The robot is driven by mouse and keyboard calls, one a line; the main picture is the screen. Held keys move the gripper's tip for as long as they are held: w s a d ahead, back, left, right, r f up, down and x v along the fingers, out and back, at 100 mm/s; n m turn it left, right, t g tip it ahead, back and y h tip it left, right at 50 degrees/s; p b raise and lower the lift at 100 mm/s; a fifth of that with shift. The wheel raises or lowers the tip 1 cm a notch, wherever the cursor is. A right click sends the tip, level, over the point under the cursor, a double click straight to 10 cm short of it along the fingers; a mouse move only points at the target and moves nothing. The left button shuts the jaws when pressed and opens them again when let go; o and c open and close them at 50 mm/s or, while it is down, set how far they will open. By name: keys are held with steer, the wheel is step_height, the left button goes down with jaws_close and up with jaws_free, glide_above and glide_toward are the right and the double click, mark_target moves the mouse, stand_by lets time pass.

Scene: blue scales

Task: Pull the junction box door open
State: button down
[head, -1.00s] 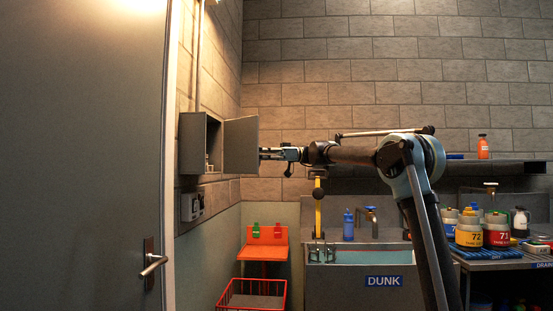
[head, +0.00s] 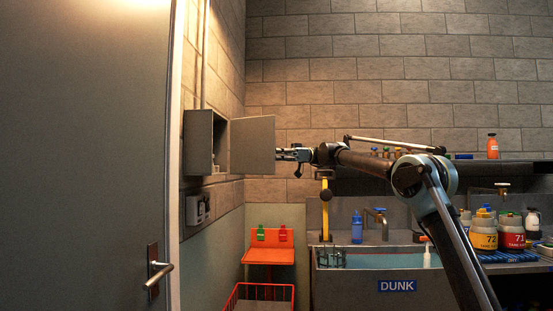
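The grey junction box (head: 198,142) is fixed to the left wall, above a small wall unit. Its door (head: 252,145) stands open, swung out to the right, and part of the box's inside shows. My gripper (head: 281,154) is at the door's right, free edge, at about mid-height. The fingertips meet or overlap that edge; whether they touch the door or hold it is too small to tell.
A large grey door with a lever handle (head: 158,268) fills the left. A red stand (head: 269,255) and red basket (head: 258,298) are below the box. A sink marked DUNK (head: 345,287) and a shelf (head: 455,169) lie to the right.

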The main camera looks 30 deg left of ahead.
steer(key=shift+w+d, duration=0.1)
steer(key=shift+w, duration=0.1)
stand_by(0.3)
steer(key=c, duration=2)
jaws_free()
steer(key=shift+w+d, duration=0.1)
steer(key=v, duration=1.2)
steer(key=shift+f, duration=0.1)
